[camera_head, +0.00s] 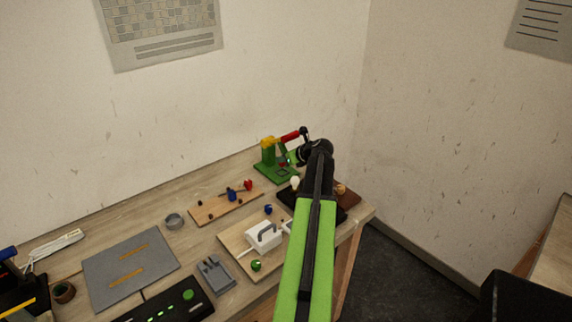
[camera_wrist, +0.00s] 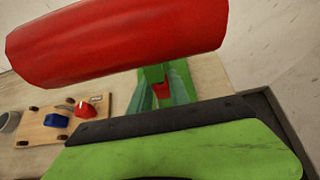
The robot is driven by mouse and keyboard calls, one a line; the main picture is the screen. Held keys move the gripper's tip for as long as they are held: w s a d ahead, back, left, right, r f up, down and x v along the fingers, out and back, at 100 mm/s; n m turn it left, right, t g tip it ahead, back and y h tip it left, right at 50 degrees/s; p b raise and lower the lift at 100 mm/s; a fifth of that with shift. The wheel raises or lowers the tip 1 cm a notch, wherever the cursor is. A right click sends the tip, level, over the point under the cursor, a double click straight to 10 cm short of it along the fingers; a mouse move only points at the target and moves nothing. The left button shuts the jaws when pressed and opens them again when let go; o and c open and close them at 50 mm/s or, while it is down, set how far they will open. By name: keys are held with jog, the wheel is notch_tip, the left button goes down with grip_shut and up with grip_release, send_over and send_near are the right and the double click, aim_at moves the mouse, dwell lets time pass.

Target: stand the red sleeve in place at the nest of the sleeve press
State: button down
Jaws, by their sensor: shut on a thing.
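The sleeve press (camera_head: 268,158) is green with a yellow head and stands at the back right of the bench. Its red handle (camera_head: 291,136) sticks out to the right and looms large across the top of the wrist view (camera_wrist: 120,40). The fingertips are mostly hidden, and I cannot tell whether the sleeve touches the nest.
A wooden board (camera_head: 212,209) with blue and red pieces lies left of the press. A grey ring-shaped cup (camera_head: 174,220) stands beside it. A second board (camera_head: 238,246) bears a white box with a grey handle. A dark tray (camera_head: 347,199) is close by the bench's right edge.

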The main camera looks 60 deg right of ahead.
aim_at(284, 165)
notch_tip(284, 165, down, 4)
jog(key=shift+s+r+b, duration=0.1)
jog(key=shift+b, duration=1.1)
jog(key=shift+r, duration=0.2)
jog(key=shift+f, duration=0.2)
jog(key=c, duration=1.2)
grip_release()
jog(key=shift+c, duration=0.2)
jog(key=shift+r, duration=0.1)
jog(key=shift+s+r+p, duration=0.1)
jog(key=shift+r+p, duration=0.25)
jog(key=shift+p, duration=0.1)
jog(key=p+v, duration=0.6)
jog(key=v, duration=0.5)
jog(key=shift+s, duration=0.3)
